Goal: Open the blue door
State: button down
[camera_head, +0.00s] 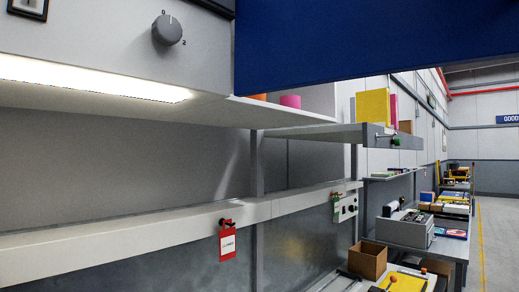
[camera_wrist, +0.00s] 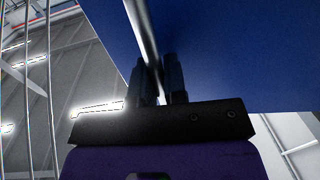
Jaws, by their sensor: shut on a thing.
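The blue door (camera_head: 375,40) fills the upper right of the head view as a flat panel. Its lower edge hangs in front of the shelves. How far it stands open I cannot tell. In the wrist view the door (camera_wrist: 235,55) fills the upper right, and a shiny metal handle bar (camera_wrist: 142,30) runs down its face. My gripper (camera_wrist: 158,70) has its two dark fingers closed at the lower visible part of this bar, one on each side. The gripped spot is partly hidden by the fingers. My gripper does not show in the head view.
A grey panel with a rotary knob (camera_head: 167,30) is at upper left, above a lit shelf. A pink container (camera_head: 290,101) stands under the door's lower edge. A red tag (camera_head: 227,243) hangs from the lower rail. Cluttered benches (camera_head: 420,232) line the right; the floor beyond is clear.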

jog(key=v, duration=0.6)
jog(key=shift+w+a+h, duration=0.2)
jog(key=shift+a+h, duration=0.05)
jog(key=shift+h, duration=0.05)
jog(key=c, duration=1.2)
grip_release()
jog(key=shift+s, duration=0.1)
jog(key=v, duration=1)
jog(key=shift+s+a, duration=0.2)
jog(key=shift+a, duration=0.05)
